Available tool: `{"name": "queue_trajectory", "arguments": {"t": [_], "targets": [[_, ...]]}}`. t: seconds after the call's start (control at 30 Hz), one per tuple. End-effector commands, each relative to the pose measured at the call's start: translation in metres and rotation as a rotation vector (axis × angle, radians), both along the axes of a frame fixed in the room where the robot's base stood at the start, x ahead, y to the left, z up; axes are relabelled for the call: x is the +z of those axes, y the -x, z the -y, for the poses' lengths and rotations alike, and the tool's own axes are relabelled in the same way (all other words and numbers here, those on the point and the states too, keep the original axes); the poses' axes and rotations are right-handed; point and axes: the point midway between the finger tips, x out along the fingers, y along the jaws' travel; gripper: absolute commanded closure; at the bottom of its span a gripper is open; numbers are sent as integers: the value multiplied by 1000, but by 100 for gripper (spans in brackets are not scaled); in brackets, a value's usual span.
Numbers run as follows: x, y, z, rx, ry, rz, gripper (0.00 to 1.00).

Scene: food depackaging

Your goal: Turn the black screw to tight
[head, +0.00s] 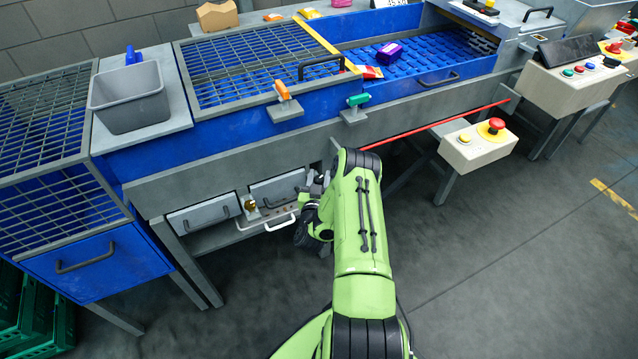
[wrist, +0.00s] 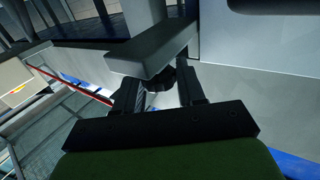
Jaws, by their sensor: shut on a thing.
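My gripper (wrist: 161,92) is shut on the black screw (wrist: 160,78), a dark knob just below a grey bracket (wrist: 148,58) in the wrist view. The fingers stand on both sides of the knob, and the bracket hides its upper part. In the head view my gripper (head: 316,184) is at the front of the blue machine, beside the lower drawers. I cannot make out the screw there, and how tight it is cannot be told.
Grey drawers (head: 204,213) and a white handle (head: 281,223) lie left of my gripper. An orange handle (head: 283,91) and a green handle (head: 358,99) are above on the machine front. A red bar (head: 430,127) runs to the right.

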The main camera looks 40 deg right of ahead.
Motion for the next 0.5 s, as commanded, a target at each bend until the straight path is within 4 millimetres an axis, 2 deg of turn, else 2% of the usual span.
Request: {"name": "queue_trajectory", "arguments": {"t": [0.2,0.5], "targets": [[1,1,0,-131,-3,-6,91],[0,1,-1,-216,-1,-8,91]]}}
